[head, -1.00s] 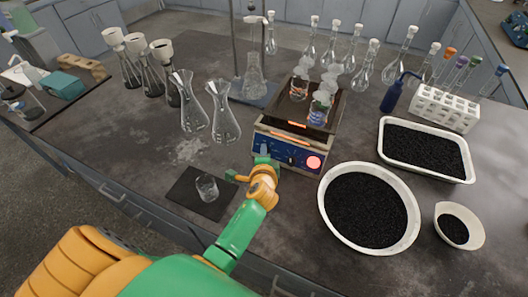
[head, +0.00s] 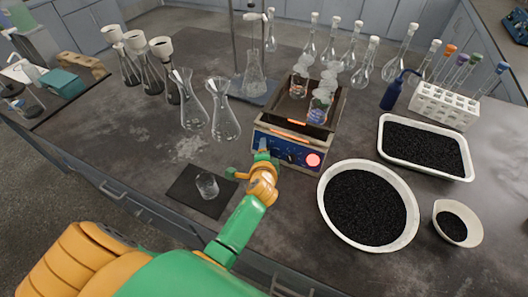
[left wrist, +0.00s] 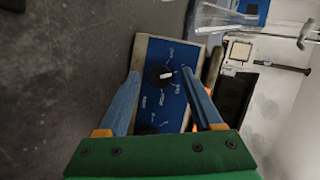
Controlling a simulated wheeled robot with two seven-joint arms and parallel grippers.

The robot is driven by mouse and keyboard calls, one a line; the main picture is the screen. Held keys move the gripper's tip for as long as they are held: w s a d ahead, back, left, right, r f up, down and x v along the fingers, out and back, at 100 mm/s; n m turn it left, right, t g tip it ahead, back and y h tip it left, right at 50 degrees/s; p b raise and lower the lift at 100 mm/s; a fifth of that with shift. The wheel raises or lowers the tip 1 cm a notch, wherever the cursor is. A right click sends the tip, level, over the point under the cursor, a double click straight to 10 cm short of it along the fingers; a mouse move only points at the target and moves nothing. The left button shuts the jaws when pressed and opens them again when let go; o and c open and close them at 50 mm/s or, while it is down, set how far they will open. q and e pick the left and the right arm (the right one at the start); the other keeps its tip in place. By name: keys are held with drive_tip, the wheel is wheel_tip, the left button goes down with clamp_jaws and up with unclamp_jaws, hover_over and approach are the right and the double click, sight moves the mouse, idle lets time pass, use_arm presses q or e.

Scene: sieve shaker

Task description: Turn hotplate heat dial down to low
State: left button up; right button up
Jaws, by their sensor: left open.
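The hotplate (head: 289,127) stands mid-counter with its blue control panel (head: 283,149) facing me and a red round light (head: 313,160) at the panel's right. The black heat dial (left wrist: 160,76) with a white pointer mark shows in the left wrist view, on the panel between my fingers. My left gripper (head: 262,160) is at the left part of the panel in the head view. In the left wrist view its two blue fingers (left wrist: 160,78) are open, one on each side of the dial, apart from it. My right gripper is not in view.
Steaming glassware (head: 319,105) stands on the hotplate. A small beaker (head: 207,186) on a dark mat is left of my arm. Two flasks (head: 225,118) stand behind it. A white bowl of black grains (head: 324,203) is close on the right, with a tray (head: 383,150) behind.

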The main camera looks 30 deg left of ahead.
use_arm(q)
drive_tip(key=v, duration=0.7)
drive_tip(key=shift+p, duration=0.4)
drive_tip(key=shift+s, duration=0.15)
